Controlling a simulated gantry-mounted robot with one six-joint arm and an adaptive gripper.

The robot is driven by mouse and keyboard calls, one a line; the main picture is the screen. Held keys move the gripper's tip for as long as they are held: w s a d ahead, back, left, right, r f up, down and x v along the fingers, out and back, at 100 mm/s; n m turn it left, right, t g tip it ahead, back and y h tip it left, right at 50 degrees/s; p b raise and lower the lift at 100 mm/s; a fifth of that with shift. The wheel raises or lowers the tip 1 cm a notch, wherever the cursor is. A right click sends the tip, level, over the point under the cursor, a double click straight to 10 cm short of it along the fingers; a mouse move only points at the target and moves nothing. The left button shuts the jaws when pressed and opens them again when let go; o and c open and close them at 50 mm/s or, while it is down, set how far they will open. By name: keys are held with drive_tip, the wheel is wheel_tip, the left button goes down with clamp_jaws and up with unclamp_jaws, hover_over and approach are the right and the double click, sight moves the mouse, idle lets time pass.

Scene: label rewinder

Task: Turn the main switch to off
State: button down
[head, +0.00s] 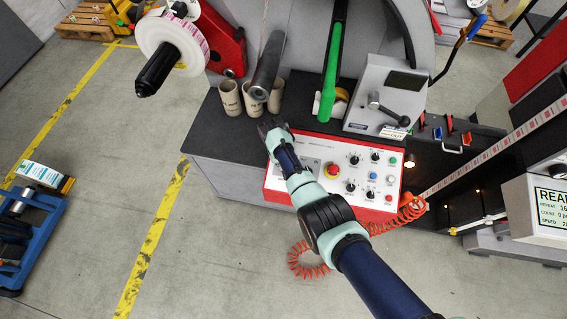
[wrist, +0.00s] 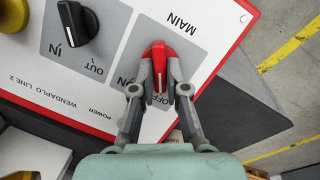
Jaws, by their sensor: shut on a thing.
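The main switch (wrist: 158,54) is a red knob with a white line, on a grey patch lettered MAIN in the wrist view. The ON and OFF lettering is by the knob's near end, partly covered by my fingers. The white line runs nearly straight down the picture towards the OFF lettering. My gripper (wrist: 160,88) is shut on the knob, one finger on each side. In the head view my gripper (head: 270,128) is at the left end of the white, red-edged control panel (head: 335,147); the switch is hidden there.
A black IN/OUT selector (wrist: 77,20) sits beside the switch patch. A red emergency stop button (head: 333,170) and several small knobs are further right on the panel. Cardboard cores (head: 230,97) stand on the dark top behind my gripper. An orange coiled hose (head: 408,212) hangs at the panel's right.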

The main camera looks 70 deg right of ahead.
idle(0.3)
drive_tip(key=c, duration=1.2)
unclamp_jaws()
drive_tip(key=r, duration=0.4)
drive_tip(key=w+r, duration=0.1)
drive_tip(key=r, duration=0.3)
drive_tip(key=a+r, duration=0.1)
drive_tip(key=r, duration=0.3)
drive_tip(key=shift+w, duration=0.15)
